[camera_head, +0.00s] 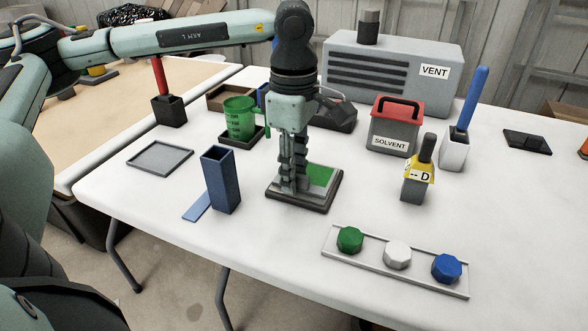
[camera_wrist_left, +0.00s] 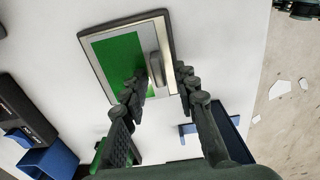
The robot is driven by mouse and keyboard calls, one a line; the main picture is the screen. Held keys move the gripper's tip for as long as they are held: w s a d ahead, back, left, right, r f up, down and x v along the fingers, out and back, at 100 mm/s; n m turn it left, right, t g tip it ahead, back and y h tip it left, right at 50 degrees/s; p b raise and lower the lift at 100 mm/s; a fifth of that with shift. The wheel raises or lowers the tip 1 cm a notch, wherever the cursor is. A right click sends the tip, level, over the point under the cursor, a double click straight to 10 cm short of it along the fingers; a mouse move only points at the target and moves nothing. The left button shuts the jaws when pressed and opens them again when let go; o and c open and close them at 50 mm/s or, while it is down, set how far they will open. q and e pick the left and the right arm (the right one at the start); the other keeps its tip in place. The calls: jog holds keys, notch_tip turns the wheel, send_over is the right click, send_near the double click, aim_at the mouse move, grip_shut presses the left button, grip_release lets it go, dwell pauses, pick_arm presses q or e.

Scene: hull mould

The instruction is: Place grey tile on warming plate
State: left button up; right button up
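My left gripper (camera_head: 292,188) points down over a dark-rimmed square plate (camera_head: 322,205), which I take for the warming plate. In the left wrist view, this plate (camera_wrist_left: 88,62) carries a flat piece with a green face (camera_wrist_left: 115,62), a light grey border and a raised grey block (camera_wrist_left: 158,68). This appears to be the grey tile, but I cannot tell tile and plate apart with certainty. The left fingers (camera_wrist_left: 163,82) stand apart, one on each side of the grey block, with a gap visible on its right. My right gripper is not in view.
An empty grey tray (camera_head: 160,157) and a tall blue holder (camera_head: 222,180) stand left of the plate. A green jug (camera_head: 240,120) is behind it.

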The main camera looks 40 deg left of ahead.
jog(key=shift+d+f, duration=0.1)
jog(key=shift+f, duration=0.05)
pick_arm(q)
jog(key=shift+r, duration=0.55)
notch_tip(320, 180, up, 11)
jog(key=shift+r, duration=0.15)
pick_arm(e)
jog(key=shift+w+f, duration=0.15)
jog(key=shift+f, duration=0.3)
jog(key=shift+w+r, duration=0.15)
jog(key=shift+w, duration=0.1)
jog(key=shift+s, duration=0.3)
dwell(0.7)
